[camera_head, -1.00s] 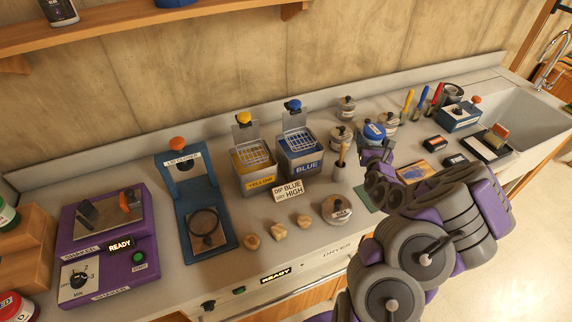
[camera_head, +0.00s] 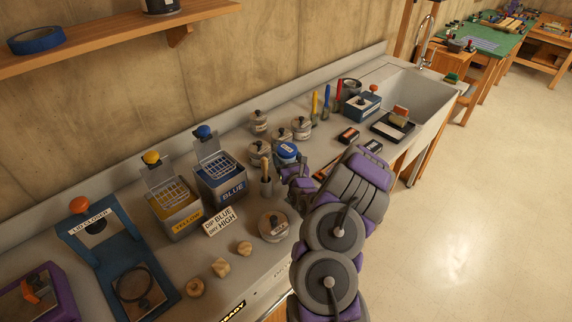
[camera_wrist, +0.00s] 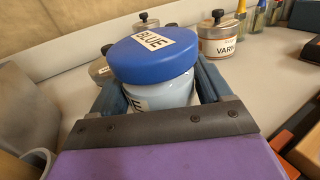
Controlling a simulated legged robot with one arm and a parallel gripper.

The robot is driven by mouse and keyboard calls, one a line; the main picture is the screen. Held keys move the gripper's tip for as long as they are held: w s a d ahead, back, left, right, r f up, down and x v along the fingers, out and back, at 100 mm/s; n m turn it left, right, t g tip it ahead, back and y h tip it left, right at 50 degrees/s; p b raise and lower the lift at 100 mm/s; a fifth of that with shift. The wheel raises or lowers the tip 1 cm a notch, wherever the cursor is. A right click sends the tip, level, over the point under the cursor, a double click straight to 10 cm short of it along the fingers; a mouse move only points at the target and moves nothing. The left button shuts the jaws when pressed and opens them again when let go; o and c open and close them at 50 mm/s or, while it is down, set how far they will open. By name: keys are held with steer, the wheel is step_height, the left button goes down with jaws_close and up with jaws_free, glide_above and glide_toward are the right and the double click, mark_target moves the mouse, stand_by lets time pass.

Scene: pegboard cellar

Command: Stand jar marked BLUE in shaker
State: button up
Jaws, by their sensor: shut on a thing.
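The jar marked BLUE (camera_wrist: 153,52) has a blue lid with a BLUE label and a pale body, and it is upright between my gripper's fingers. My gripper (camera_wrist: 160,92) is shut on its body. In the head view the jar's blue lid (camera_head: 287,150) shows above my gripper (camera_head: 292,170), near the back of the counter. The fingers hide the lower body, and I cannot tell whether its base touches the counter. The purple shaker (camera_head: 50,300) is partly in view at the lower left corner, far from my gripper, with an orange-handled part on top.
Several lidded tins (camera_head: 259,122) are close behind the jar. A round tin (camera_head: 273,226) and small knobs (camera_head: 222,267) sit in front.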

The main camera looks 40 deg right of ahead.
steer(key=shift+d+f, duration=0.15)
steer(key=shift+f, duration=0.5)
steer(key=shift+d+f, duration=0.15)
steer(key=shift+f, duration=0.45)
steer(key=shift+r, duration=0.1)
steer(key=shift+a, duration=0.15)
steer(key=shift+a, duration=0.15)
steer(key=o, duration=1.1)
steer(key=shift+o, duration=0.8)
